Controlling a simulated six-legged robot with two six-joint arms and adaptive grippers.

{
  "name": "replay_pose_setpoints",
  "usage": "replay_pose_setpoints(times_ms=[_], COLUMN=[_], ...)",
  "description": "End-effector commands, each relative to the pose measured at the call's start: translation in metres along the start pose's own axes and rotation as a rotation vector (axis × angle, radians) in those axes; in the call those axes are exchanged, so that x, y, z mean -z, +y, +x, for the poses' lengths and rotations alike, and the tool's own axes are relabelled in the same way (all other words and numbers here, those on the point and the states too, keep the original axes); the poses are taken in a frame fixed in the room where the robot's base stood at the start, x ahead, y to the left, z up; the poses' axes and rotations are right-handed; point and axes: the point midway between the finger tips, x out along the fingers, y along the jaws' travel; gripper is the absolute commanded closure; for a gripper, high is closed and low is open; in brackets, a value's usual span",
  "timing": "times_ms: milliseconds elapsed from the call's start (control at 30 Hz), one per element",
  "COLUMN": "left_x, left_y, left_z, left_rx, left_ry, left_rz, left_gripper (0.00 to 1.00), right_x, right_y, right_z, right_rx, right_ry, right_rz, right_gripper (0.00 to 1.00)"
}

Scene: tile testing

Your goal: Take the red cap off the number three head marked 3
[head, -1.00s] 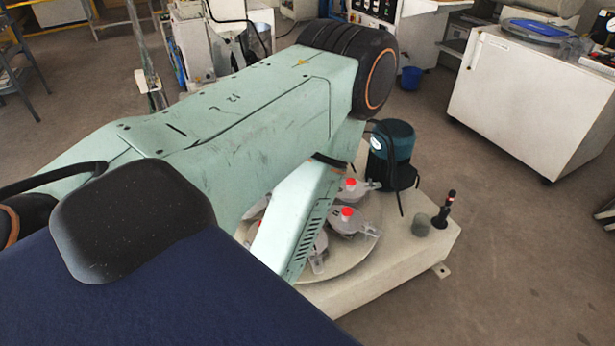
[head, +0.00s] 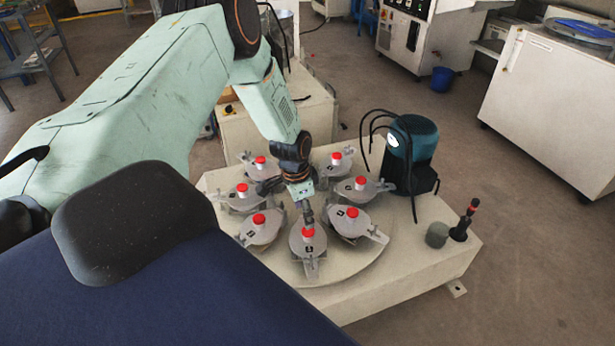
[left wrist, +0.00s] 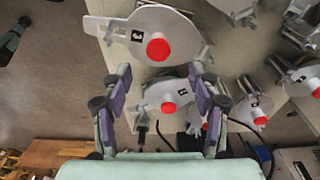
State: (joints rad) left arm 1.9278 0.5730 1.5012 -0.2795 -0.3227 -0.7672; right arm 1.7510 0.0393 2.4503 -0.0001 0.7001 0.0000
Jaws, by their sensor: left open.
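Several grey metal heads with red caps stand in a ring on the round turntable (head: 352,270). My left gripper (head: 307,212) is low over the ring, just above and behind the red cap (head: 308,233) of the front head (head: 306,246). In the left wrist view my left gripper (left wrist: 158,74) is open and empty. A large head (left wrist: 175,22) with a red cap (left wrist: 158,49) lies just beyond the fingertips; a smaller head (left wrist: 160,93) shows between the fingers. My right gripper is out of view.
A teal and black motor unit (head: 414,150) with cables stands at the right behind the turntable. Neighbouring heads leave narrow gaps.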

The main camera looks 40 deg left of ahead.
Motion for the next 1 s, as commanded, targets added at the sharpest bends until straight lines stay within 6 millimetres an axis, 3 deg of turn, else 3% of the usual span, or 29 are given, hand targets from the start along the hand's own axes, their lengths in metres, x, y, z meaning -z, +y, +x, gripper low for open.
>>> replay_pose_setpoints(times_ms=[633, 1000], left_x=[-0.001, 0.001], left_y=[0.000, 0.000], left_z=[0.063, 0.069], left_rx=[0.001, 0.001], left_ry=[0.000, 0.001], left_rz=[-0.002, -0.003], left_gripper=[0.39, 0.39], right_x=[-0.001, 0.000], right_y=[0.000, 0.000], right_z=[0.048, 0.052], right_rx=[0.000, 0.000], right_ry=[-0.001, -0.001], right_rz=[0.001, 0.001], right_gripper=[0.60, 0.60])
